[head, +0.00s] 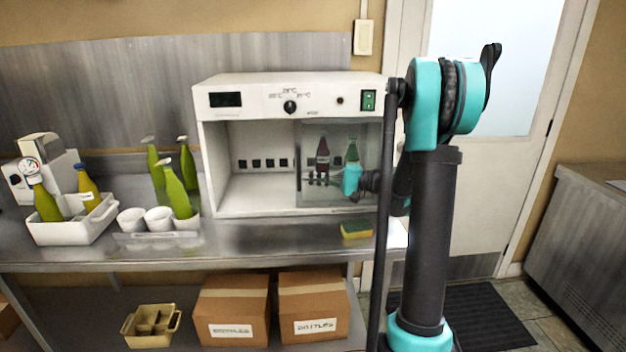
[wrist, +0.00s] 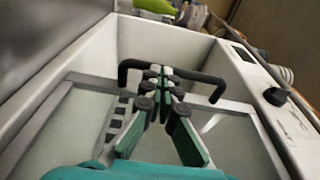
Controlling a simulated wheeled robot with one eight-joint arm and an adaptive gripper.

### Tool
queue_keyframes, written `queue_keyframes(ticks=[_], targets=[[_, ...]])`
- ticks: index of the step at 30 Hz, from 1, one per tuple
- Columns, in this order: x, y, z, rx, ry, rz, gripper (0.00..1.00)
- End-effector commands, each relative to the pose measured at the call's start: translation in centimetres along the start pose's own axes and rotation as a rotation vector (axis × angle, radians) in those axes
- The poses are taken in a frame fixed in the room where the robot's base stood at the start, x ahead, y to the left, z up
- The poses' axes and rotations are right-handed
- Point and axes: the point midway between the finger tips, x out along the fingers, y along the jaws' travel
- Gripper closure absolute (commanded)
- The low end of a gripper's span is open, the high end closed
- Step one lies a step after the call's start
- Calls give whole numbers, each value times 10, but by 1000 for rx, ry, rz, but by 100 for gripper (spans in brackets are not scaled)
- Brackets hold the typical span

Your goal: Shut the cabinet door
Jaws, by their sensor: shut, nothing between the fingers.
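The white cabinet (head: 248,200) stands on the metal bench with its front opening facing me. Its glass door (head: 312,188) stands partly open, covering the right part of the opening in the head view; the left part is uncovered. In the wrist view the framed door (wrist: 70,120) carries a black bar handle (wrist: 208,82). My gripper (wrist: 165,78) is shut and empty, its fingertips at the middle of the handle. I cannot tell whether they touch it. In the head view my gripper (head: 352,180) is in front of the door, its fingertips hard to make out.
A yellow-green sponge (head: 356,231) lies near the bench's front edge, below the door. Left of the cabinet are several green bottles (head: 178,190), white cups (head: 158,218) and a white bin (head: 70,228). Cardboard boxes (head: 232,310) sit on the lower shelf.

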Motion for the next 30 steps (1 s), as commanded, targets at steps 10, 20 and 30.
queue_keyframes(ticks=[10, 20, 30], targets=[[30, 0, 7, 0, -5, 0, 100], [128, 0, 27, 0, -8, 0, 100], [221, -1, 46, 0, -6, 0, 100]])
